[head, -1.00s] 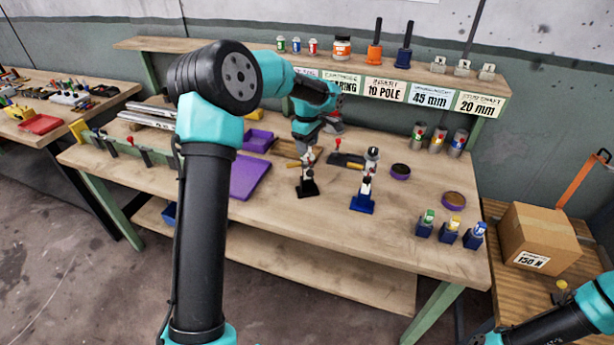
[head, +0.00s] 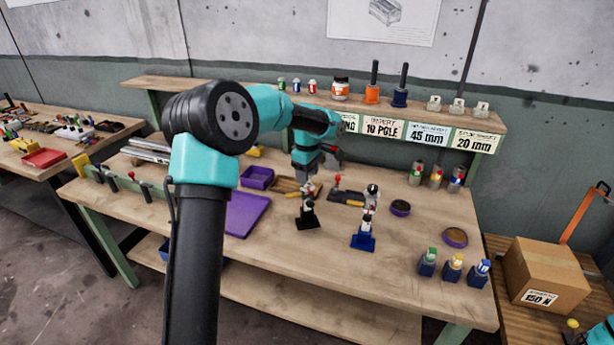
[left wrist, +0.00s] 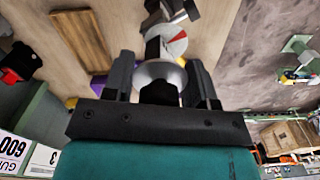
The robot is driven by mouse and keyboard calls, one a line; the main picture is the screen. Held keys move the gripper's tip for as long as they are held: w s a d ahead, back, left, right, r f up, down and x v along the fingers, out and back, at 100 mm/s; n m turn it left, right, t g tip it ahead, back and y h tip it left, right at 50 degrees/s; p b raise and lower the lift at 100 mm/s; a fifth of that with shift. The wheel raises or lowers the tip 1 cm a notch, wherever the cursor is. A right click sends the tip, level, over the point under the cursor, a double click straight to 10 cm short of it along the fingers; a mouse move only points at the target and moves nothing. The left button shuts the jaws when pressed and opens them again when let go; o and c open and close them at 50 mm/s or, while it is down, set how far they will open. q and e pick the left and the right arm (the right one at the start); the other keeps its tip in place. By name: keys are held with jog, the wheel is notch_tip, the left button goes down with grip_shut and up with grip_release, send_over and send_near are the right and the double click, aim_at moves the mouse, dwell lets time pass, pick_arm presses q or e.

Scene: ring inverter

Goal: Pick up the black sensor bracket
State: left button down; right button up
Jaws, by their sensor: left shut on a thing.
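My left gripper (head: 308,182) is over the bench, close above a black stand (head: 307,219) with pale metal parts on its post. In the left wrist view its two dark fingers (left wrist: 160,82) stand on both sides of a black piece (left wrist: 159,93), which looks like the black sensor bracket, with a rounded silvery part (left wrist: 158,72) against it. The gripper is shut on this piece. Whether it still touches the stand cannot be told. My right gripper is out of view.
A blue stand (head: 363,240) with a silvery part is just right of the black one. A purple tray (head: 246,214) lies to the left. Round purple dishes (head: 400,208) and several small bottles in blue holders (head: 452,268) are to the right. The bench front is clear.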

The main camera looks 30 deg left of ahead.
pick_arm(q)
jog(key=s+d+r, duration=0.1)
jog(key=s+d, duration=0.7)
jog(key=s, duration=0.5)
jog(key=shift+r, duration=0.2)
jog(key=shift+a, duration=0.1)
